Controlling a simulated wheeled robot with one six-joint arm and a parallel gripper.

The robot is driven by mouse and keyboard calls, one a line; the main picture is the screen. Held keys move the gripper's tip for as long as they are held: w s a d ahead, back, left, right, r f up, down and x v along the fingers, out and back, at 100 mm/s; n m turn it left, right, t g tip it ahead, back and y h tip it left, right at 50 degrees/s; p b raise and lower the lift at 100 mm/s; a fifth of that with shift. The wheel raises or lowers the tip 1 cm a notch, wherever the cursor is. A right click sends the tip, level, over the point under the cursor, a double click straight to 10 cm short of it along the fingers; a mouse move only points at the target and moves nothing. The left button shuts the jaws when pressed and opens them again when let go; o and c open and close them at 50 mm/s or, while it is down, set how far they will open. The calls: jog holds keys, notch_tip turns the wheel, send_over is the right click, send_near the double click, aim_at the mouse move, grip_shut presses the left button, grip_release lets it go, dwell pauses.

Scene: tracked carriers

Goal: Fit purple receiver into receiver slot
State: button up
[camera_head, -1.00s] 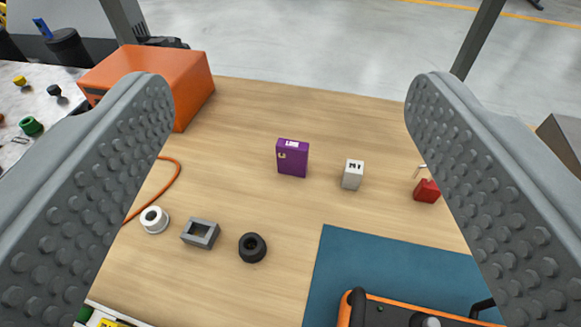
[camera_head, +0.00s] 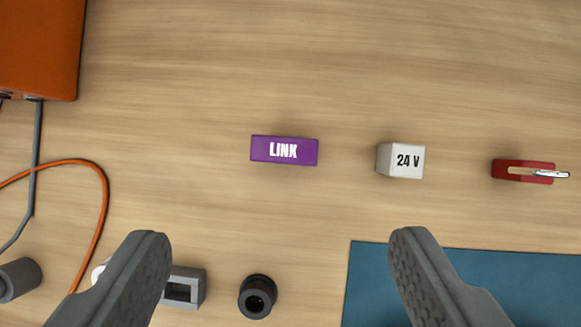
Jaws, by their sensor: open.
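The purple receiver (camera_head: 284,151), marked LINK on its top, stands on the wooden table a little above the middle of the view. My gripper (camera_head: 279,243) is open and empty. Its two fingers are wide apart at the lower left and lower right, and the receiver lies ahead of them, between their lines and not touched. The receiver slot cannot be made out in this view.
A white 24 V block (camera_head: 401,161) and a red part with a metal lever (camera_head: 529,171) stand right of the receiver. A black ring (camera_head: 257,296) and a grey frame (camera_head: 184,287) lie below. A blue mat (camera_head: 460,292), orange box (camera_head: 40,45) and orange cable (camera_head: 104,205) flank them. Bare wood surrounds the receiver.

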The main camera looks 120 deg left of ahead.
aim_at(284, 149)
jog(key=w+f+g, duration=0.5)
jog(key=shift+w+f+m, duration=0.15)
jog(key=shift+f+m, duration=0.2)
jog(key=shift+m, duration=0.05)
jog(key=shift+s+f, duration=0.15)
jog(key=shift+f, duration=1.75)
jog(key=shift+s+f, duration=0.15)
jog(key=shift+f, duration=1.75)
jog(key=c, duration=1.1)
jog(key=shift+r, duration=0.1)
jog(key=shift+r, duration=1.5)
jog(key=shift+s+r, duration=0.2)
jog(key=shift+s, duration=0.05)
jog(key=s, duration=1.7)
jog(key=shift+s, duration=0.25)
